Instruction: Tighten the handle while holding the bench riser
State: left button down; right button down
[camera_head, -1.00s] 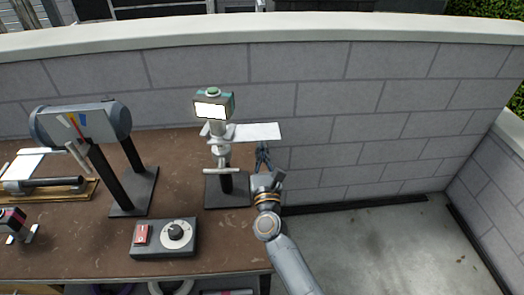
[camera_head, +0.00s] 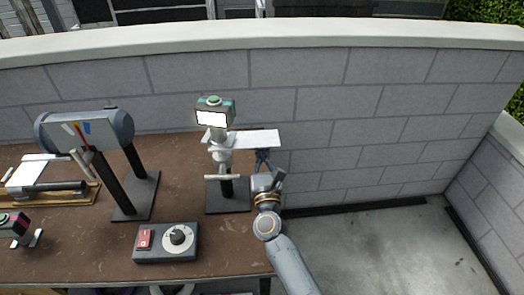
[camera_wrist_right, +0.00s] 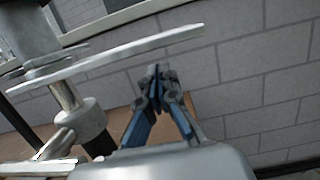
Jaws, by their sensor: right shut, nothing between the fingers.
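The bench riser (camera_head: 228,190) stands near the right end of the table, a dark base with a grey post, a lit boxy head on top and a white flat plate (camera_head: 257,140) reaching right. Its handle (camera_head: 222,177) is a pale horizontal bar low on the post; part of it shows at the lower left of the right wrist view (camera_wrist_right: 55,150). My right gripper (camera_head: 262,154) is shut and empty, just below the plate and to the right of the post. In the right wrist view its fingertips (camera_wrist_right: 156,72) meet, apart from the plate. My left gripper is out of view.
A grey cylinder on black stands (camera_head: 85,130) and a control box with a red switch and dial (camera_head: 166,241) sit to the left on the brown table (camera_head: 190,160). A block wall (camera_head: 350,110) rises behind. Open floor lies to the right.

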jog(key=shift+a+r+p, duration=0.1)
jog(key=shift+r+p, duration=0.8)
jog(key=shift+r, duration=0.3)
